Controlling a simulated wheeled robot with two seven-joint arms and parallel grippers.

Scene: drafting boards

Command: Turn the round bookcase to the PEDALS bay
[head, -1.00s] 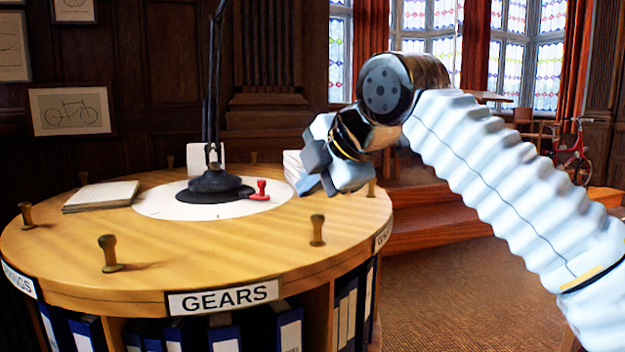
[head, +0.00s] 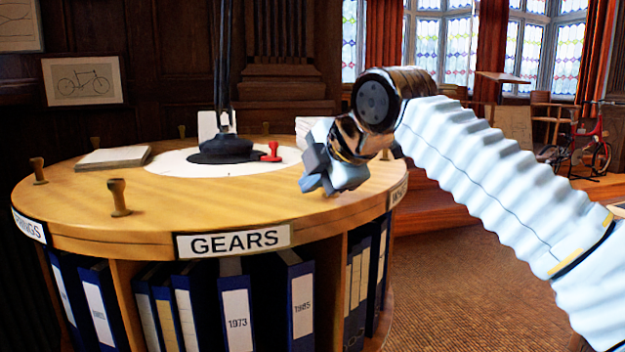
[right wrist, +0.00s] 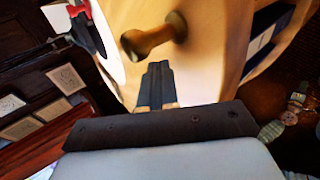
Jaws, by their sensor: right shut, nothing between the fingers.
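The round bookcase (head: 75,208) has a wooden top with short brass-coloured pegs around its rim. A GEARS label (head: 234,241) faces me. A label ending in "INGS" (head: 29,226) shows at the left, and a partly hidden one (head: 398,191) at the right. I see no PEDALS label. My right gripper (head: 322,184) is over the top's right front rim. In the right wrist view its fingers (right wrist: 157,75) are shut and empty, just short of a peg (right wrist: 155,36). I cannot tell whether they touch it. The gripper hides that peg in the head view. My left gripper is out of view.
Other pegs (head: 118,197) stand along the rim. A black lamp base (head: 222,150), a red-handled stamp (head: 272,152) and a paper stack (head: 112,158) are on top. Blue binders (head: 236,305) fill the shelves. Carpet (head: 455,290) lies open at the right; a red bicycle (head: 590,150) stands behind.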

